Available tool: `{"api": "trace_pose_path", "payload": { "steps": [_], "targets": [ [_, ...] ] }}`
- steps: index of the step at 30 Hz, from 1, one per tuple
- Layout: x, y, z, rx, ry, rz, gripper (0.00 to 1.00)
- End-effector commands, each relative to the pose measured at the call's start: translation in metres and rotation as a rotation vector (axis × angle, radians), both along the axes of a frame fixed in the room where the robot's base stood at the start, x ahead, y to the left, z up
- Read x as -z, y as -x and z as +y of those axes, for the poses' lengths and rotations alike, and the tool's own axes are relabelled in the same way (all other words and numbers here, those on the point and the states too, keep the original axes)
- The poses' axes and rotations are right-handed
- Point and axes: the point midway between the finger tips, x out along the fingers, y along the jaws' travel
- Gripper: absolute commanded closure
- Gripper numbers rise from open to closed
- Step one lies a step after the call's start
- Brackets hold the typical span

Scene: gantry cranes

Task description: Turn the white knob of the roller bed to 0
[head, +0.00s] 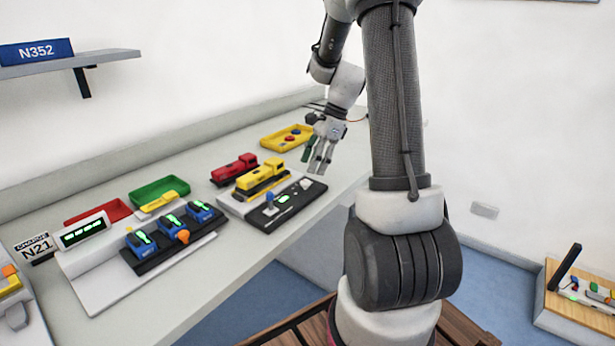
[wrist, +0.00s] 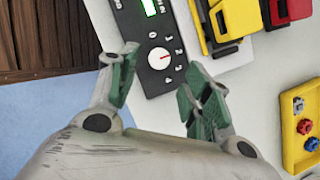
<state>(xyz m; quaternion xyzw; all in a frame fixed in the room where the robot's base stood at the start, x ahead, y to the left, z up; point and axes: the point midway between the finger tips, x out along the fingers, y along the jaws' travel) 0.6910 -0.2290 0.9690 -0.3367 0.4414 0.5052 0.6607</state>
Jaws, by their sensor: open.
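The white knob (wrist: 159,58) sits on a black control panel (wrist: 128,22) with a dial marked 0 to 4. Its red pointer mark is on the right side, toward the 2. In the head view the white knob (head: 306,184) is at the right end of the black panel (head: 286,206), beside the roller bed. My gripper (head: 320,168) is above and close to that end. In the wrist view my gripper (wrist: 162,80) is open and empty, its green-padded fingers apart, with the knob between and just beyond the tips. I see no contact with the knob.
A yellow tray (head: 287,137) holds knobs farther back. A second panel with blue units (head: 172,236) lies left.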

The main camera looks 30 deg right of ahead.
Motion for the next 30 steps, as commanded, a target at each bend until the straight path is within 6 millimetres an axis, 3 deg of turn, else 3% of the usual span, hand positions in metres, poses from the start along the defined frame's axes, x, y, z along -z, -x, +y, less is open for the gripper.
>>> {"api": "trace_pose_path", "payload": {
  "steps": [3, 9, 19, 27, 30],
  "targets": [
    [0.020, -0.001, 0.008, -0.002, -0.001, 0.003, 0.51],
    [0.042, -0.004, 0.017, -0.004, 0.000, 0.002, 0.51],
    [0.047, -0.005, 0.019, -0.003, 0.001, -0.001, 0.51],
    [0.047, -0.005, 0.019, -0.003, 0.001, -0.001, 0.97],
    [0.047, -0.005, 0.019, -0.004, 0.001, -0.001, 0.97]
  ]
}}
